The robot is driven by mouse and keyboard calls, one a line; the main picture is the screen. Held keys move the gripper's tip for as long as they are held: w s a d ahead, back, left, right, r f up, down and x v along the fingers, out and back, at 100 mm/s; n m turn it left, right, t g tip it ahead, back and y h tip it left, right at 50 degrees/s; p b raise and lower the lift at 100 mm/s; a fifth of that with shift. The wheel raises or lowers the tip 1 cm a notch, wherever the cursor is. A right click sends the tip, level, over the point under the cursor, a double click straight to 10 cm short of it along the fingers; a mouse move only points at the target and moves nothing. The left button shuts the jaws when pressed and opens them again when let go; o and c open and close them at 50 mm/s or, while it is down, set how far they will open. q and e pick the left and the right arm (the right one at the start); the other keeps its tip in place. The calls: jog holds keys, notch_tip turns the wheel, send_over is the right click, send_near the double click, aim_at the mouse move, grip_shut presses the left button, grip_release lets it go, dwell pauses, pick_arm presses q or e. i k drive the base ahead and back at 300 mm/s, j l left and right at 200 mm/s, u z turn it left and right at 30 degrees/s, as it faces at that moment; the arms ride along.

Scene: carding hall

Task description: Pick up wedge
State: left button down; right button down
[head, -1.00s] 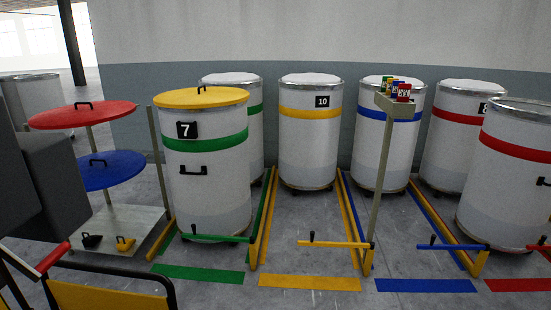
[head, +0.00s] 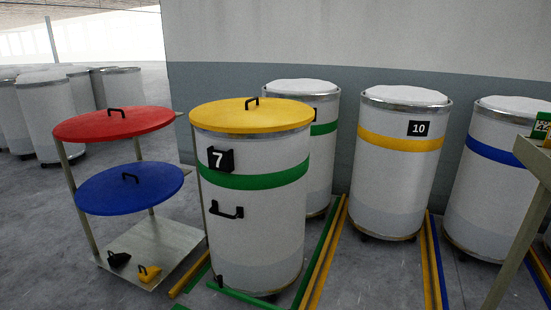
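Two small wedges lie on the bottom plate (head: 165,238) of the lid rack at the left in the head view. One is a black wedge (head: 118,260) near the plate's front left. The other is a yellow wedge (head: 149,273) at the plate's front edge, right of the black one. Each seems to have a small handle on top. Neither of my grippers is in view.
The rack holds a red lid (head: 112,123) and a blue lid (head: 128,188) above the wedges. Drum 7 (head: 250,230), with a green band and yellow lid (head: 252,116), stands just right of the rack. Floor rails and more drums are further right. Floor left of the rack is clear.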

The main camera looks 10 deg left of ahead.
aim_at(146, 274)
jog(key=i+l+u, duration=0.2)
jog(key=i+u, duration=0.25)
jog(key=i+l+u, duration=0.25)
jog(key=u, duration=0.15)
jog(key=i+l+u, duration=0.25)
jog(key=l+u, duration=0.2)
jog(key=i+l+u, duration=0.2)
jog(key=l+u, duration=0.25)
jog(key=i+l+u, duration=0.1)
jog(key=l+u, duration=0.35)
jog(key=l, duration=0.15)
jog(key=u, duration=5.65)
jog(key=z, duration=5.35)
